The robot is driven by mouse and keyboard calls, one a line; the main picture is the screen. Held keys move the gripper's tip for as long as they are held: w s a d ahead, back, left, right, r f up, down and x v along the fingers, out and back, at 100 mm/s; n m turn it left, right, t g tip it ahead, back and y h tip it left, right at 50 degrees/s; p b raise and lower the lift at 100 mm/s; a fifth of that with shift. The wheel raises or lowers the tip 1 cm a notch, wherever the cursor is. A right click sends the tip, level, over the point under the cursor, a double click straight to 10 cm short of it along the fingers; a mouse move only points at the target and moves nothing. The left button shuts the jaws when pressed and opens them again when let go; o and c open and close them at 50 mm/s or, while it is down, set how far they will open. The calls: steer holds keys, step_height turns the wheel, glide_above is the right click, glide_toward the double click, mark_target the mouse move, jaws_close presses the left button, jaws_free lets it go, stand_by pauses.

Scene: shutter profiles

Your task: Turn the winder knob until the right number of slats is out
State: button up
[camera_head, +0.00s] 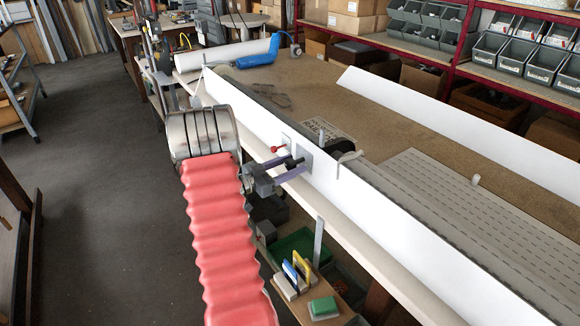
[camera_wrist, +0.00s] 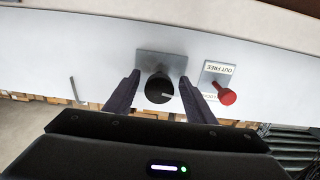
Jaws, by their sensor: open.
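The winder knob is a round black knob (camera_wrist: 159,88) on a grey square plate (camera_wrist: 162,62) fixed to the white panel. It also shows small and partly covered in the head view. My gripper (camera_wrist: 160,77) is open, with one finger on each side of the knob. A gap shows between the knob and each finger in the wrist view. In the head view my gripper (camera_head: 297,163) reaches the panel's front face. The slats (camera_head: 440,190) appear as a grey slotted sheet lying on the bench behind the panel, with a small pale peg (camera_head: 476,180) on it.
A red-tipped lever (camera_wrist: 226,96) on a plate marked "OUT FREE" sits just beside the knob, close to one finger. A small shelf with blocks (camera_head: 323,308) is below. The brown bench top is mostly clear.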

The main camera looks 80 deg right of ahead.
steer(key=shift+c, duration=0.4)
steer(key=c, duration=0.9)
steer(key=shift+c, duration=0.2)
steer(key=shift+n, duration=0.4)
